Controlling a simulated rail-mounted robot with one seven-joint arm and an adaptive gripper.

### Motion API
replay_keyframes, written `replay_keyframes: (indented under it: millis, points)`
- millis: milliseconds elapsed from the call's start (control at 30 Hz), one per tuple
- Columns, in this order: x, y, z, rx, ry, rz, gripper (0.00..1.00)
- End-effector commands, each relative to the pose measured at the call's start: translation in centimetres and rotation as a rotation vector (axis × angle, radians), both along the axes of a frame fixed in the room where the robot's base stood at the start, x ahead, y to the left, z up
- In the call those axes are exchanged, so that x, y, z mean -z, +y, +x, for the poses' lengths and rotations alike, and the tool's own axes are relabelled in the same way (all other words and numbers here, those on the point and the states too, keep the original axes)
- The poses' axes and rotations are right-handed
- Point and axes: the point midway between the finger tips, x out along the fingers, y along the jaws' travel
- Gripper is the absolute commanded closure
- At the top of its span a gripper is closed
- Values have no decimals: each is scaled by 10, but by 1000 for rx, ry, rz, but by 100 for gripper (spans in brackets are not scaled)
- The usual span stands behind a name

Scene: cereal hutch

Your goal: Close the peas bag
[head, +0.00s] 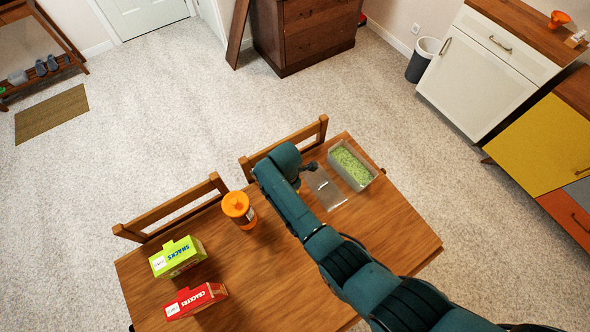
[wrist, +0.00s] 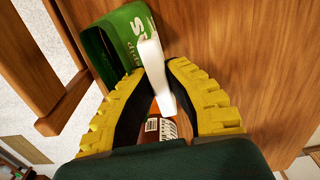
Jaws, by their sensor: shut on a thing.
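In the wrist view, a green bag (wrist: 112,45) with white lettering, which I take for the peas bag, lies at the upper left with its dark inside showing. My gripper (wrist: 153,82) has yellow, black-lined fingers shut on a slim white bar (wrist: 151,65), possibly a bag clip. The bar's upper part stands in front of the bag's right edge; I cannot tell whether it touches. In the head view, my arm's end is over the table's far side, by a chair, and the bag and bar cannot be made out there.
On the table (head: 415,240), a clear-walled bin of green pieces (head: 352,163) and a flat clear sheet (head: 325,187) are at the far right. An orange-lidded jar (head: 239,208), green snacks box (head: 177,257) and red crackers box (head: 196,300) stand left. Chairs (head: 172,208) line the far edge.

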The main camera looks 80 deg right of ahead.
Motion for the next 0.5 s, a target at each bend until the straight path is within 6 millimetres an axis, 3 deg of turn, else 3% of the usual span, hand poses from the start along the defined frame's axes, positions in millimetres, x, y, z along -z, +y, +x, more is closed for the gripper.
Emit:
replay_keyframes:
  millis: [33,233,367,500]
  points:
    - [-26,-8,5,-5,-1,-1,100]
    - [-66,-26,17,-24,-1,-1,100]
    - [-69,-30,18,-28,-1,-1,100]
    - [-59,-30,18,-28,-1,-1,100]
